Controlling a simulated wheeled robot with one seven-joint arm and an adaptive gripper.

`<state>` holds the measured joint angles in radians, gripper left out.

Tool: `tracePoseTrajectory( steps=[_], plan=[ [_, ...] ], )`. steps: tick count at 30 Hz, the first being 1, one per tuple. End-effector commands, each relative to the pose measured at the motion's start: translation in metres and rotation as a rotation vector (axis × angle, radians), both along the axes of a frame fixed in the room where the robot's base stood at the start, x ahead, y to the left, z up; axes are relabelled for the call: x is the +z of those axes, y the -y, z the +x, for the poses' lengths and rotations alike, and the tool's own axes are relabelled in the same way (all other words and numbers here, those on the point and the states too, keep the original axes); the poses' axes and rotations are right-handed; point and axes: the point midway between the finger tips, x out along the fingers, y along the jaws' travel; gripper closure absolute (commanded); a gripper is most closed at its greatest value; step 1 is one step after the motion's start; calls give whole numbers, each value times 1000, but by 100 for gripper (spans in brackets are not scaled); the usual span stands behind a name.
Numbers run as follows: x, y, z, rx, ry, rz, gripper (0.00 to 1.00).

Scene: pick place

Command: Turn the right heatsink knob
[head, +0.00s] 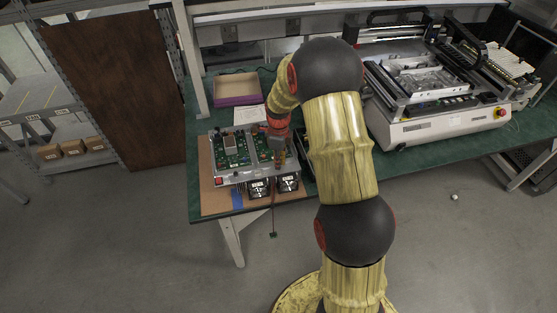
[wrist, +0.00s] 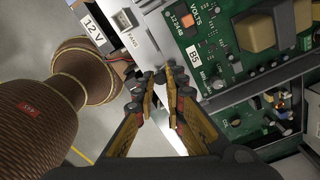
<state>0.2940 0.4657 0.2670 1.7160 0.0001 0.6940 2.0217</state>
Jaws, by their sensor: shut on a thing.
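The test unit (head: 240,172) is a grey metal box with green circuit boards on top, near the front edge of the bench. Two black fan-like parts, the left one (head: 258,188) and the right one (head: 289,183), stick out from its front. My gripper (head: 279,150) reaches down over the right part of the unit. In the wrist view my gripper (wrist: 164,82) has its fingertips close together at the edge of the metal panel (wrist: 150,45), shut on a small knob. The fingertips mostly hide the knob, so I cannot tell its angle.
A green board (wrist: 220,50) with tall components lies right beside the fingers. A purple-edged tray (head: 237,88) lies behind the unit. A large machine (head: 435,95) fills the right of the bench.

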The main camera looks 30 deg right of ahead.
Motion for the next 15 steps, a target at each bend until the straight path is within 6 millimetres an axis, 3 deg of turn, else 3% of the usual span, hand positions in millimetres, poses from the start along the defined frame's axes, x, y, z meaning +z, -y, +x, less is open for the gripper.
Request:
tracePoseTrajectory(
  steps=[15],
  plan=[
    [2,1,1,491,2,-1,100]
  ],
)
